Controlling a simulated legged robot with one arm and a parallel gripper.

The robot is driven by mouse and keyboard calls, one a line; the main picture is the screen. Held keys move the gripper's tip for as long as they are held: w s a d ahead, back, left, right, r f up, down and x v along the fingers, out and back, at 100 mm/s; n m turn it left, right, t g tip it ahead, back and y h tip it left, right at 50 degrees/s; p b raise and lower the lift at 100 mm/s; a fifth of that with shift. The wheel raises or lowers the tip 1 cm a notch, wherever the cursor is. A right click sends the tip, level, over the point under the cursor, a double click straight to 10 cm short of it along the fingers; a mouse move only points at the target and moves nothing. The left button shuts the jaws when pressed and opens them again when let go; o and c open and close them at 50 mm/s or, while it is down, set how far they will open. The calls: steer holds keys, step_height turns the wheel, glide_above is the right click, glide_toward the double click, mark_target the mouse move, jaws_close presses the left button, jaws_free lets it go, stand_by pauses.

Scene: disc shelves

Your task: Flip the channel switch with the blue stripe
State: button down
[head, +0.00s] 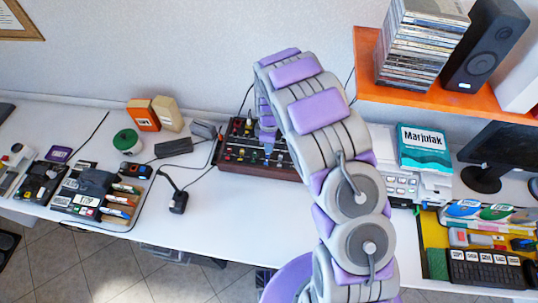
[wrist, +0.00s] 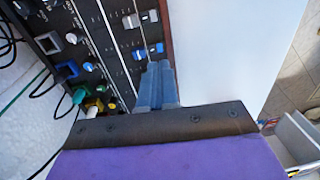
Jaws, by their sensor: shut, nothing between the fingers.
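The mixer panel (head: 232,163) is a dark box with wooden sides at the back of the white table, partly hidden by my arm. In the wrist view the black panel (wrist: 112,55) fills the upper left. Two blue caps (wrist: 157,48) and two pale caps (wrist: 150,16) sit near its right edge. A blue switch-like piece (wrist: 67,71) lies farther left. I cannot tell which part is the switch with the blue stripe. My gripper (wrist: 159,67) is shut and empty, its tips just below the blue caps; contact is unclear. It also shows over the panel in the head view (head: 267,147).
Green (wrist: 80,95) and yellow (wrist: 95,104) plugs with cables are at the panel's left side. A black joystick-like device (head: 178,201) and a green spool (head: 127,141) stand left of the panel. An orange shelf (head: 430,98) overhangs the right.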

steer(key=r, duration=0.5)
steer(key=shift+w+a+r, duration=0.15)
steer(key=shift+w, duration=0.15)
steer(key=shift+a, duration=0.1)
steer(key=s+d+r+m, duration=0.4)
steer(key=s+r, duration=0.3)
steer(key=r, duration=0.1)
steer(key=s+d+r+m, duration=0.4)
steer(key=s+d+r, duration=0.1)
steer(key=s+r, duration=0.3)
steer(key=s+d+r+m+b, duration=0.1)
steer(key=s+m, duration=0.3)
steer(key=s, duration=0.8)
steer(key=s+d+r+m+g+b, duration=0.1)
steer(key=s+d+r+m, duration=0.1)
steer(key=s, duration=1)
steer(key=shift+r+m, duration=0.8)
steer(key=shift+m, duration=0.1)
